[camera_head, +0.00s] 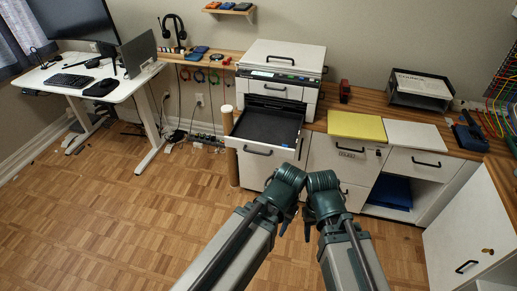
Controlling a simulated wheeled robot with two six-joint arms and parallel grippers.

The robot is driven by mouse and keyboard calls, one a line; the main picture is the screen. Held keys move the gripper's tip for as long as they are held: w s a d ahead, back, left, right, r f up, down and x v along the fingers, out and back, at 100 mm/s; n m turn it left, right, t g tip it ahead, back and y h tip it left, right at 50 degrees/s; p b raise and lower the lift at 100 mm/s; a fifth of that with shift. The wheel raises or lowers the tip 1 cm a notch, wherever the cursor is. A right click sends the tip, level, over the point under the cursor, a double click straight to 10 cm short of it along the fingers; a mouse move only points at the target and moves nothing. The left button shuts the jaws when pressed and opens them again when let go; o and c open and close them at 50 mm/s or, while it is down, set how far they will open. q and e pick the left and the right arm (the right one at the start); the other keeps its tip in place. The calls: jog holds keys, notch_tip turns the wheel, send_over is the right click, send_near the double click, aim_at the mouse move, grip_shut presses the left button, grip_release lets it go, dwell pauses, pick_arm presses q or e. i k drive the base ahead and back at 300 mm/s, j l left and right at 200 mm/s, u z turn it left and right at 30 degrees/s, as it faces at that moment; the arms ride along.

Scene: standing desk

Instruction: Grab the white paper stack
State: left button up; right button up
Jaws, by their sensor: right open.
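A flat white paper stack (413,135) lies on the low cabinet top at right, beside a flat yellow stack (356,126). My two arms come up from the bottom and their wrists meet near the picture's middle. My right gripper (308,226) points down, open and empty, below and left of the white stack and well apart from it. My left gripper (287,222) hangs close beside it, mostly hidden by its wrist, so its jaws cannot be made out. Nothing shows in either gripper.
A printer (280,72) stands at the back above a pulled-out dark drawer (268,127). A black paper tray (420,92) stands behind the white stack. A white desk (118,88) is at left. The wooden floor (120,220) has free room.

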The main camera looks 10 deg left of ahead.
aim_at(413, 135)
jog(key=i+l, duration=0.95)
jog(key=l, duration=0.2)
jog(key=z, duration=1.75)
